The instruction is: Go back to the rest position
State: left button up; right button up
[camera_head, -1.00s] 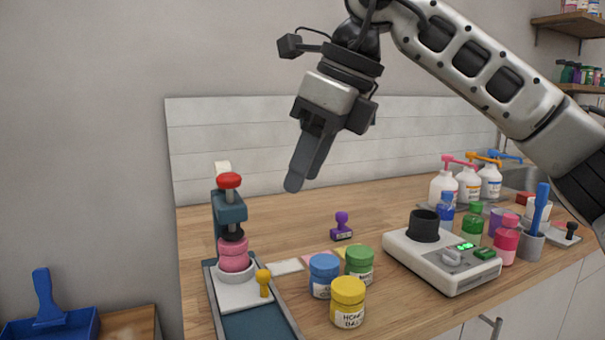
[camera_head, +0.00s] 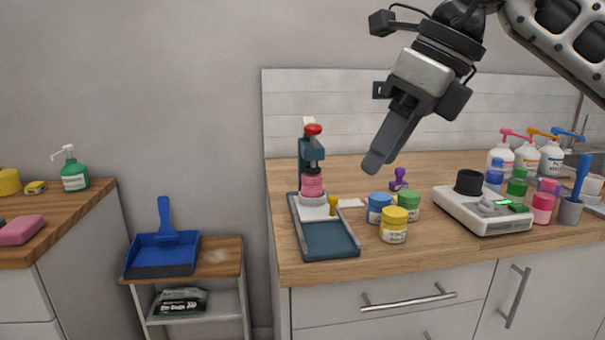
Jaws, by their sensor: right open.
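My right gripper (camera_head: 380,160) hangs in the air above the wooden counter (camera_head: 300,268), in front of the tiled backsplash. Its fingers point down and to the left, and it is open with nothing between them. It is seen nearly side-on, so the fingers overlap. My right arm reaches in from the upper right corner. It touches nothing on the counter. My left gripper is out of view.
Below the gripper stand a press (camera_head: 312,155) on a tray (camera_head: 328,240), and blue (camera_head: 378,208), green (camera_head: 409,204) and yellow (camera_head: 393,226) jars. A white device (camera_head: 480,212) and several bottles are right. A low cart (camera_head: 215,262) with a blue dustpan (camera_head: 163,255) stands left.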

jog(key=s+a+f+m+g+y+p, duration=0.1)
jog(key=s+a+f+g+y+p, duration=0.2)
jog(key=a+y, duration=0.45)
jog(key=s+a+f+m+g+y, duration=0.1)
jog(key=s+a+f+g+y, duration=0.15)
jog(key=a+g+y, duration=0.45)
jog(key=w+d+f+m+t+h+p, duration=0.25)
jog(key=d+f+m+t+h, duration=0.35)
jog(key=m+t, duration=0.9)
jog(key=w+d+f+m+t+h+p, duration=0.3)
jog(key=f+m+t, duration=0.6)
jog(key=m, duration=1)
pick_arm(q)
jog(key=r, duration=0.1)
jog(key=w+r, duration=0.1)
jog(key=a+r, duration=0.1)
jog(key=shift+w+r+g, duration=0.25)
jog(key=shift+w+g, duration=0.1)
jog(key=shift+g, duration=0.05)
pick_arm(e)
jog(key=s+d+f+m+g+h, duration=0.2)
jog(key=s+d+f+m+h, duration=0.1)
jog(key=s+f, duration=0.4)
jog(key=s+d+f+m+g+h, duration=0.3)
jog(key=s+d+f+m, duration=0.3)
jog(key=f, duration=0.5)
jog(key=shift+s+d+f+g, duration=0.15)
jog(key=shift+s+f+g, duration=0.15)
jog(key=shift+s, duration=0.35)
